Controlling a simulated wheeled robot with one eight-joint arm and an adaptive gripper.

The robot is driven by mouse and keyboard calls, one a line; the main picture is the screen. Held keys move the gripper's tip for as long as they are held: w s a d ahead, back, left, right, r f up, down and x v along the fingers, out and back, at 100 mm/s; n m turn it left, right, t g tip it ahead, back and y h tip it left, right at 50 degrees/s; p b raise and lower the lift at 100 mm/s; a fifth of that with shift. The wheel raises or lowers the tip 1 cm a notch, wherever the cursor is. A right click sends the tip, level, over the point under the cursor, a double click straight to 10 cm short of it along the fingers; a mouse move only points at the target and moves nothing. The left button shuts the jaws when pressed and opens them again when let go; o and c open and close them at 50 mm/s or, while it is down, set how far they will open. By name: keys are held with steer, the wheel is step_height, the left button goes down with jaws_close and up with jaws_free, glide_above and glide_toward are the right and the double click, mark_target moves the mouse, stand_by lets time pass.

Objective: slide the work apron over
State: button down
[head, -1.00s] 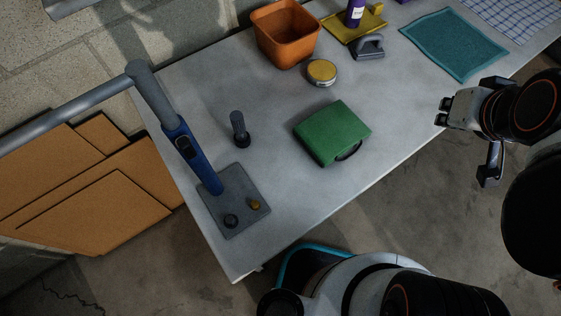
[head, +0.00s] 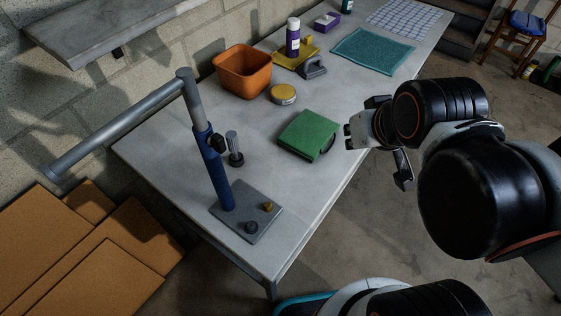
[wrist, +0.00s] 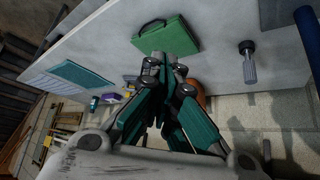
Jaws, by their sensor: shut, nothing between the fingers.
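The green folded item with a dark strap loop (head: 308,134), which I take to be the work apron, lies on the grey table near its front edge. It also shows in the wrist view (wrist: 167,35), just beyond the fingertips. My gripper (head: 351,132) is to the right of it in the head view, near the table edge. A gap shows between them there; whether they touch is unclear from the wrist view. The fingers (wrist: 163,68) are shut and empty.

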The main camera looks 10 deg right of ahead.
steer(key=m+g+p, duration=0.3)
steer(key=m+g, duration=0.4)
steer(key=m, duration=0.2)
glide_toward(289, 161)
step_height(289, 161, up, 3)
steer(key=s+a, duration=0.3)
step_height(289, 161, down, 9)
steer(key=b, duration=0.3)
steer(key=shift+w+f+b, duration=0.15)
steer(key=shift+b, duration=0.25)
steer(key=shift+w+d+b, duration=0.4)
steer(key=shift+w+d, duration=0.7)
steer(key=shift+d, duration=0.1)
steer(key=shift+w+d, duration=0.3)
steer(key=shift+w, duration=0.05)
